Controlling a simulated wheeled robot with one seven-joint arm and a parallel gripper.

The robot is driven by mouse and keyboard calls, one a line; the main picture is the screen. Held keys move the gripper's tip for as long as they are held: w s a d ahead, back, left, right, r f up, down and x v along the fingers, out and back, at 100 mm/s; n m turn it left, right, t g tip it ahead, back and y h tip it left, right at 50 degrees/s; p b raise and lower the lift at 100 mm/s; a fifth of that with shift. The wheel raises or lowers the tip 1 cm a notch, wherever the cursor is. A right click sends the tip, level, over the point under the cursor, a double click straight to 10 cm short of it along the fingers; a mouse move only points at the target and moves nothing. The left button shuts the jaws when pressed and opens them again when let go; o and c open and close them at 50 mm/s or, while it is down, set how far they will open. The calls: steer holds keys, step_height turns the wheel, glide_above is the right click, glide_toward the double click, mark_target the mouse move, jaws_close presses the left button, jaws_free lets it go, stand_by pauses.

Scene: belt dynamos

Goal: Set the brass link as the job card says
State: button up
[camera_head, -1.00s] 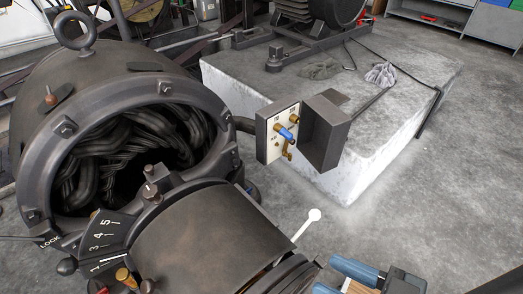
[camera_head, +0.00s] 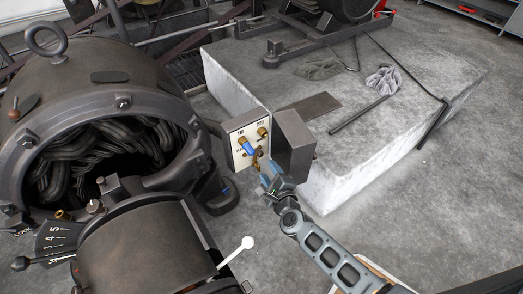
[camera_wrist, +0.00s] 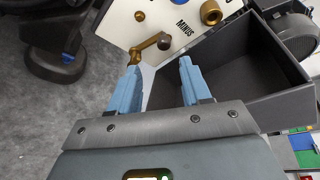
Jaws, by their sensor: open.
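The white terminal panel (camera_head: 236,153) sits in a dark box on the machine's right side, its cover (camera_head: 296,144) swung open to the right. It bears brass terminals (camera_head: 262,132) and a blue-capped one (camera_head: 246,146). In the wrist view the brass link (camera_wrist: 148,44) is a slim cranked piece with a dark round knob, left of the word MINUS. Its lower end is close to my left finger; contact is unclear. My gripper (camera_head: 264,173) is just in front of the panel's lower part. In the wrist view its blue fingers (camera_wrist: 160,68) are apart, with nothing clearly held.
The open cover (camera_wrist: 258,85) stands close to my right finger. The round machine housing (camera_head: 60,85) is left. A white-ended lever (camera_head: 247,242) sticks up below the panel. A pale concrete plinth (camera_head: 400,135) with rags is behind. A numbered scale (camera_head: 55,240) is lower left.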

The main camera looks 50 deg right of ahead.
mark_target(262, 156)
steer(key=shift+m, duration=0.8)
steer(key=b+x, duration=0.1)
steer(key=x, duration=0.4)
steer(key=b+x, duration=0.1)
steer(key=x, duration=0.3)
steer(key=shift+w+d+r+b, duration=0.15)
steer(key=shift+w+d+b, duration=0.15)
steer(key=shift+d+b, duration=0.1)
jaws_close()
